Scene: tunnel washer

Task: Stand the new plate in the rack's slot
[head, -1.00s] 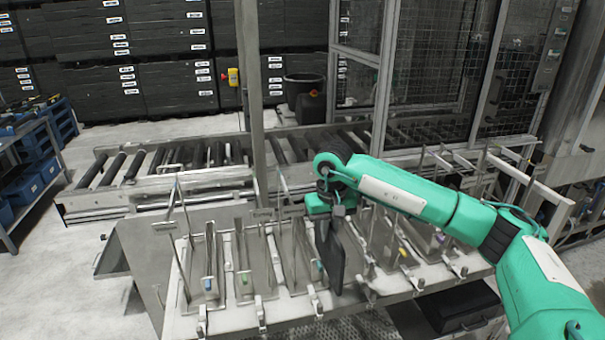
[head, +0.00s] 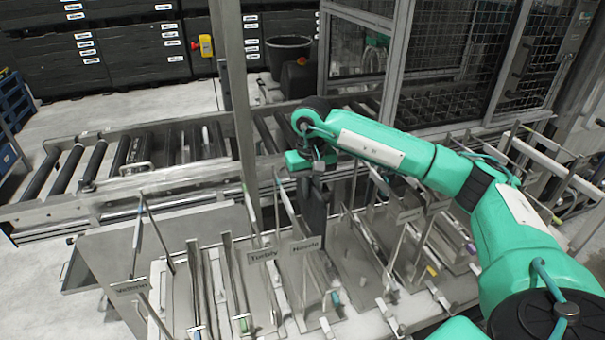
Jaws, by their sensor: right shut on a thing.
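My right gripper (head: 313,172) hangs over the middle of the rack, its fingers pointing down. It is shut on a dark upright plate (head: 314,207), seen nearly edge-on below the fingers. The rack (head: 205,262) is a grey metal stand with upright dividers, narrow slots and small label signs. My left gripper is not in view.
A roller conveyor (head: 105,172) runs behind the rack. A thin metal post (head: 236,120) rises close to the left of my right gripper. A wire-mesh cage (head: 450,75) stands at the back right. Small coloured tabs and clamps line the rack's front. Open floor lies at left.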

